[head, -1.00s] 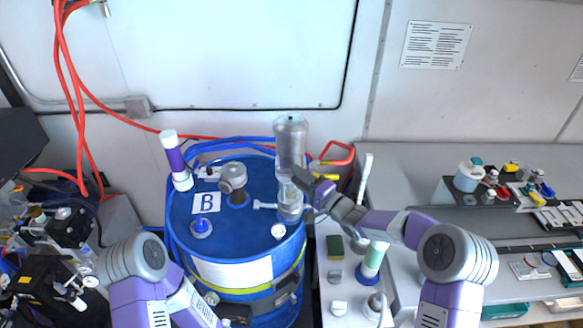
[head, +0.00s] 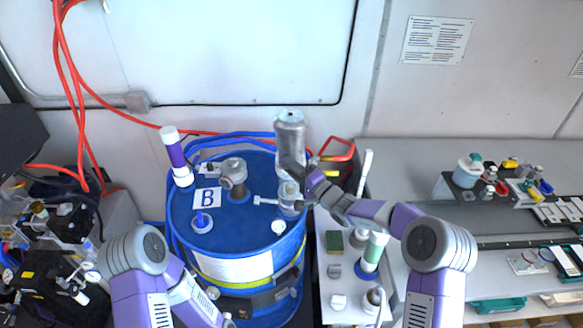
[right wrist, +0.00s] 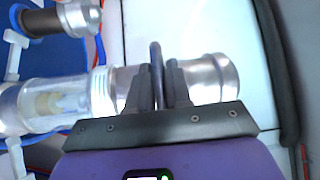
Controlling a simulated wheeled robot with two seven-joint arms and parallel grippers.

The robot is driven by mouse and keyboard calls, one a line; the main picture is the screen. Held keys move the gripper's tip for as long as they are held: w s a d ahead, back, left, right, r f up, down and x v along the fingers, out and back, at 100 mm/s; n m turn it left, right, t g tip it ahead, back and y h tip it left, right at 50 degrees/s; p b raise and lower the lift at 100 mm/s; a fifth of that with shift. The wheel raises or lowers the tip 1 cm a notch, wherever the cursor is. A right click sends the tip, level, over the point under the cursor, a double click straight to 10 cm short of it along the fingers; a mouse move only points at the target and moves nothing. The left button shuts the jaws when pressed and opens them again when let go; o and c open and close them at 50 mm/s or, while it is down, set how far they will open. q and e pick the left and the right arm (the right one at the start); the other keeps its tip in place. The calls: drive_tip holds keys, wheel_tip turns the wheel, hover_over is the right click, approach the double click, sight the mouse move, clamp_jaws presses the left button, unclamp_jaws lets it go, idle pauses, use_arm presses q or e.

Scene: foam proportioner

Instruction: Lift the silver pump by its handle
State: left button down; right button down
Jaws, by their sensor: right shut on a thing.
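The silver pump (head: 290,132) stands upright at the right rear of the blue drum's top. Its clear lower section meets the drum; the gripper partly covers the pump's middle. In the right wrist view the pump lies across the picture, with a silver end (right wrist: 212,78) at right and a clear section (right wrist: 62,100) at left. My right gripper (head: 300,172) is beside the pump. In the right wrist view its fingers (right wrist: 160,88) are shut on the dark handle bar (right wrist: 156,60). My left arm is low at left; its gripper is too unclear to read.
The blue drum (head: 232,268) carries a grey cap fitting (head: 233,170), a "B" label (head: 207,198), a blue-and-white fitting (head: 201,221) and a purple-and-white tube (head: 174,150). A cart with bottles stands right of it. Red hoses hang at left.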

sight(294, 142)
wheel_tip(294, 142, up, 10)
drive_tip(key=shift+r+b, duration=0.1)
drive_tip(key=shift+b, duration=0.25)
drive_tip(key=c, duration=1.2)
unclamp_jaws()
drive_tip(key=shift+f, duration=0.25)
drive_tip(key=shift+s+d+f, duration=0.1)
drive_tip(key=shift+s+d, duration=0.1)
drive_tip(key=shift+d, duration=0.1)
drive_tip(key=b+v, duration=0.2)
drive_tip(key=v, duration=0.5)
drive_tip(key=shift+b, duration=0.35)
